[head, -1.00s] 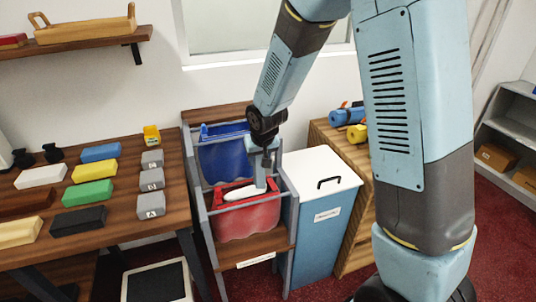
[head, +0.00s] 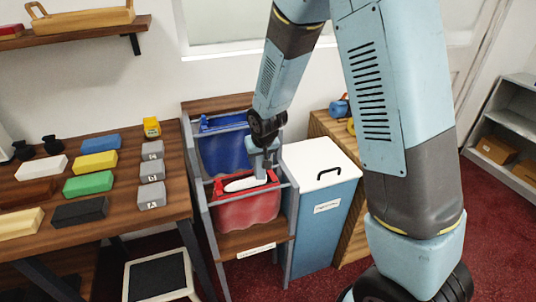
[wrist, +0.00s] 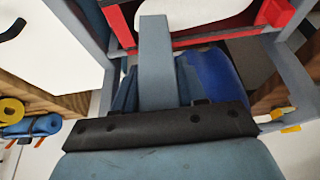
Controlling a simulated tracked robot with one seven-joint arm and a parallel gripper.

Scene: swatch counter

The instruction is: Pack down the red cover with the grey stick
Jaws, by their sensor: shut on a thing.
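The red cover (head: 248,210) hangs like an open bag in the front bay of a grey rack, and its red rim shows at the top of the wrist view (wrist: 265,15). A white rounded thing (head: 242,184) lies in its mouth. My gripper (head: 262,158) is over the right part of this mouth, pointing down. It is shut on the grey stick (wrist: 155,60), a straight grey-blue bar. The stick's far end overlaps the white thing in both views; I cannot tell whether they touch. The jaws' grip is mostly hidden.
A blue cover (head: 225,150) hangs behind the red one. The rack's grey rails (head: 207,215) stand close around my gripper. A white-lidded blue bin (head: 322,205) is at right. The wooden table (head: 130,220) at left holds several coloured blocks.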

